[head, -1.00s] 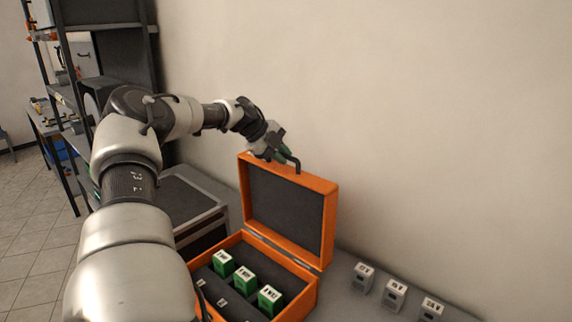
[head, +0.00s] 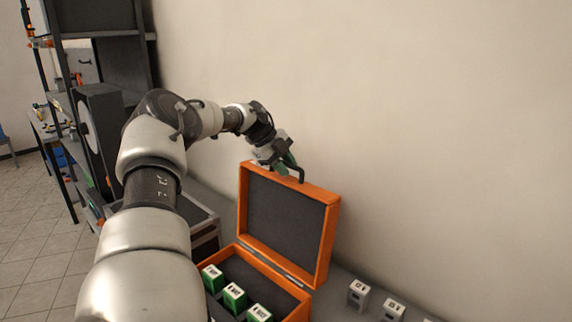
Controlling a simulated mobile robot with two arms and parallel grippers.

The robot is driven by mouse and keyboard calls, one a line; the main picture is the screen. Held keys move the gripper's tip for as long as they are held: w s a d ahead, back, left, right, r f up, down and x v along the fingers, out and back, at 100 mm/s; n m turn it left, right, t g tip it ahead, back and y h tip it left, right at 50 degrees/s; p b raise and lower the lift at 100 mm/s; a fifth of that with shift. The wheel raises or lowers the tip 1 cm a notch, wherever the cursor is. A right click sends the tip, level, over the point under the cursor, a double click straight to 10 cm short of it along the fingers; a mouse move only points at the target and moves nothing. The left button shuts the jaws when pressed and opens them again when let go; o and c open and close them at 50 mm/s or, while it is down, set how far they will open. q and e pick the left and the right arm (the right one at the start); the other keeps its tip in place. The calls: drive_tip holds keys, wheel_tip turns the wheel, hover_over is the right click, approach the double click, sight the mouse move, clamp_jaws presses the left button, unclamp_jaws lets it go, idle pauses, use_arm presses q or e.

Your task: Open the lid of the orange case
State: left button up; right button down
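The orange case (head: 299,308) stands on a grey surface against the wall. Its orange lid (head: 331,239), with a dark inner lining, stands up open at the back. Several green blocks with white labelled tops sit in the case, such as the green block (head: 235,297). My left gripper (head: 291,173) is at the lid's top edge, near its upper left part. A dark finger reaches over the edge. I cannot tell whether its fingers are apart or closed on the lid. My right gripper is out of view.
Small grey labelled blocks stand right of the case, such as the grey block (head: 358,293). A dark case with metal edges (head: 205,232) is left of the orange case, partly behind my arm. Dark shelving (head: 105,60) stands at the far left. The wall is close behind the lid.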

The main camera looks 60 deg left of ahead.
use_arm(q)
drive_tip(key=shift+o, duration=0.7)
drive_tip(key=shift+s+f, duration=0.1)
drive_tip(key=shift+f, duration=0.15)
drive_tip(key=shift+s+r, duration=0.1)
drive_tip(key=shift+r, duration=0.2)
drive_tip(key=b+v, duration=0.2)
drive_tip(key=v, duration=0.8)
drive_tip(key=shift+r, duration=0.35)
